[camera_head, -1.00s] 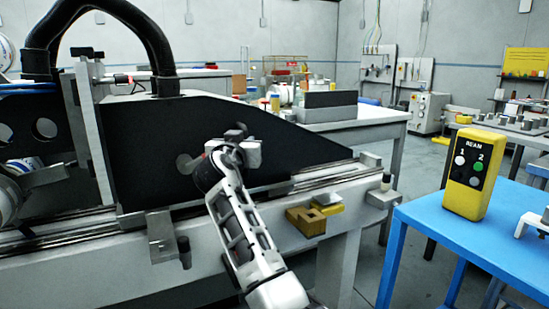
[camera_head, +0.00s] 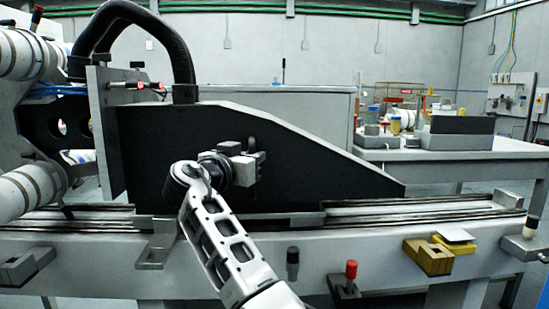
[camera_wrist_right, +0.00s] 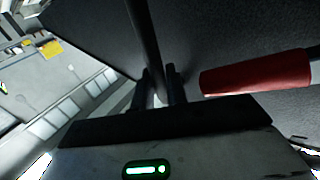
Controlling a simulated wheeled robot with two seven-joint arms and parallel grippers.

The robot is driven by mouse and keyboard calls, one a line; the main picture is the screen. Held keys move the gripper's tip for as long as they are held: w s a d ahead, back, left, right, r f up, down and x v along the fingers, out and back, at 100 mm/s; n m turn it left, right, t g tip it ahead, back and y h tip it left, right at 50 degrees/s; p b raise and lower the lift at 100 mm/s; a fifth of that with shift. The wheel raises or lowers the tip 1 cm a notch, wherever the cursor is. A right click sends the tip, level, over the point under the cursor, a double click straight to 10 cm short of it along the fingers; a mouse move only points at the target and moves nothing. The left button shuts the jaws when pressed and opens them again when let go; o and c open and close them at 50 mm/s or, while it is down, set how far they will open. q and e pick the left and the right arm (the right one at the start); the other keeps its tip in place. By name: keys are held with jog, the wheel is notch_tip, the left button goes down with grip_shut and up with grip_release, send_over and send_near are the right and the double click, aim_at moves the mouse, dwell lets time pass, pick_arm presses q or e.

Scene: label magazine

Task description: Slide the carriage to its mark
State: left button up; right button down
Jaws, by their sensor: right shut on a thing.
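The carriage (camera_head: 300,160) is a large black wedge-shaped plate on the rails of a grey machine bed, with its low end to the right. My right gripper (camera_head: 243,160) is in front of its face. In the right wrist view, my right gripper (camera_wrist_right: 160,88) is shut around a dark bar (camera_wrist_right: 145,35) close to the black face. A bracket (camera_head: 157,250) hangs below the carriage's left end, over the bed front. I cannot tell which feature is the mark. My left gripper is not in view.
A black knob (camera_head: 292,260), a red knob (camera_head: 350,270) and a yellow block (camera_head: 428,257) are along the bed front. A grey block (camera_head: 25,265) is at left. A red handle (camera_wrist_right: 255,75) lies beside my fingers. Bare rail (camera_head: 440,210) extends right of the carriage.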

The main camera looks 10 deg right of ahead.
jog(key=shift+w+d+m+g+h, duration=0.1)
jog(key=shift+d+m+g+h, duration=0.35)
jog(key=shift+d, duration=0.25)
jog(key=shift+d+f, duration=0.1)
jog(key=shift+d, duration=0.25)
jog(key=c, duration=1.8)
grip_release()
jog(key=shift+a, duration=0.1)
jog(key=shift+o, duration=0.2)
jog(key=p+v, duration=0.1)
jog(key=v, duration=1.4)
jog(key=shift+s, duration=0.45)
